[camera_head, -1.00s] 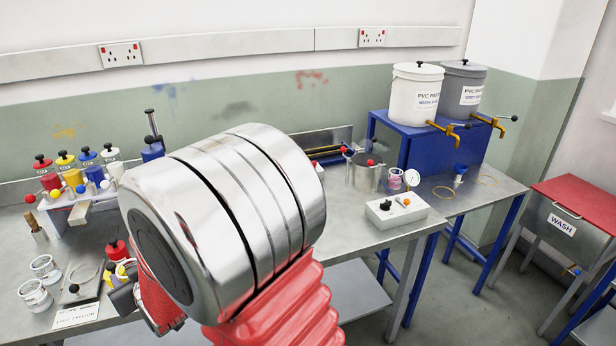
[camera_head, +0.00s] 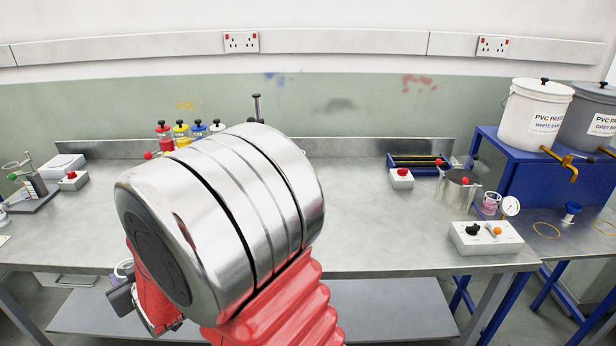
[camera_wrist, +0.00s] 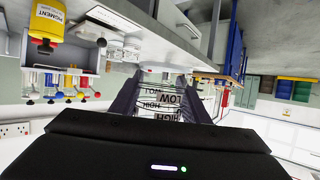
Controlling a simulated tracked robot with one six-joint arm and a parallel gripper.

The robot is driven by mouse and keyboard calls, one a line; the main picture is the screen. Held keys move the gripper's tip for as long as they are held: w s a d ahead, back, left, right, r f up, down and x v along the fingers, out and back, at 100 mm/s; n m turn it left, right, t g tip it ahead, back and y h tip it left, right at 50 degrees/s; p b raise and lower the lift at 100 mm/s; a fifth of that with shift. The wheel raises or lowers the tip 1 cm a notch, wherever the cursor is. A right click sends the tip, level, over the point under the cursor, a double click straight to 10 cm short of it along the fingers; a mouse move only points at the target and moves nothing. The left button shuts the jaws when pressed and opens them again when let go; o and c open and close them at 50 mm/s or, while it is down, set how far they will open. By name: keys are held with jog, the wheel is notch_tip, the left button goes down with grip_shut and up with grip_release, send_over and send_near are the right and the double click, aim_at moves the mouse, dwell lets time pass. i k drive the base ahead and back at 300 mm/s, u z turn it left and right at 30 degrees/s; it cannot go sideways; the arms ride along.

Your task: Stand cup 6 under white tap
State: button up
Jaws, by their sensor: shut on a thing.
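My gripper (camera_wrist: 163,88) is shut on a clear cup (camera_wrist: 160,104) with printed markings, held between the two dark fingers in the wrist view. I cannot read a number on it. In the head view my gripper (camera_head: 122,296) is low at the left, mostly behind my arm, with part of a pale cup rim (camera_head: 123,268) beside it. The white tub (camera_head: 537,110), labelled as white base paste, stands on a blue stand at the right. Its brass tap (camera_head: 570,165) sticks out at the front, far to the right of my gripper.
The grey tub (camera_head: 592,118) stands right of the white one. Below the taps is a bench with a ring (camera_head: 546,230) and a blue-topped item (camera_head: 572,209). The middle bench is largely clear.

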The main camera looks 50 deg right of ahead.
aim_at(545, 230)
jog(key=u, duration=0.35)
jog(key=k, duration=2.3)
jog(key=u, duration=1.55)
jog(key=i, duration=0.15)
jog(key=z, duration=3.05)
